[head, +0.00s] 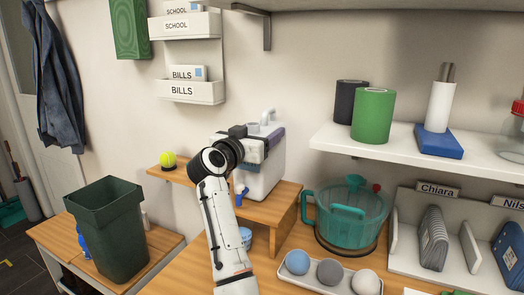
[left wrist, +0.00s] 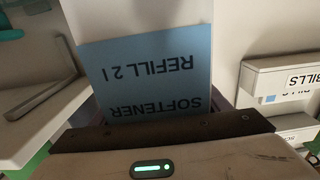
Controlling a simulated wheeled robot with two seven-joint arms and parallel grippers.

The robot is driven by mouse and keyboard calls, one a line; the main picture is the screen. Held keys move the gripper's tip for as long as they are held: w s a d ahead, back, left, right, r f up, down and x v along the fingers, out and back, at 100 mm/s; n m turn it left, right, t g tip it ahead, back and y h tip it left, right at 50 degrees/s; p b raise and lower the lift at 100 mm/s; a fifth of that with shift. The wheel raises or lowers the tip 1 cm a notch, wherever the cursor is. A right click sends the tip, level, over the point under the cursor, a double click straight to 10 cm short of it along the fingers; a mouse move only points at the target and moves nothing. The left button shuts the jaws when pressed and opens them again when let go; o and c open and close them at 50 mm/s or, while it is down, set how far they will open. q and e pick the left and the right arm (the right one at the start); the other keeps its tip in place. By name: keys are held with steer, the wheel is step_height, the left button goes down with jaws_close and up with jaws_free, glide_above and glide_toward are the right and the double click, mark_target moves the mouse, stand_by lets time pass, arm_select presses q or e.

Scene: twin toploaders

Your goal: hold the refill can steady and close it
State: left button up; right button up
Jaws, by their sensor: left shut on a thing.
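The refill can (head: 262,178) is a white, boxy container with a purple-grey band near its top. It stands upright on the small wooden riser in the head view. A pale spout or handle shape (head: 267,116) rises at its top; I cannot tell whether it is closed. In the left wrist view its blue label (left wrist: 150,75) reads "SOFTENER REFILL 2 l" upside down. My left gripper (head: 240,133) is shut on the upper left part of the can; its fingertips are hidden. My right gripper is not in view.
A dark green bin (head: 107,228) stands at left and a tennis ball (head: 168,159) on the riser's left end. A teal pot (head: 348,215) and a tray with three balls (head: 327,277) are at right. A white shelf (head: 400,147) juts out above the pot.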

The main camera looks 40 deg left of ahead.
arm_select(q)
steer(key=shift+r, duration=0.4)
step_height(320, 180, up, 10)
steer(key=shift+f, duration=0.1)
stand_by(0.6)
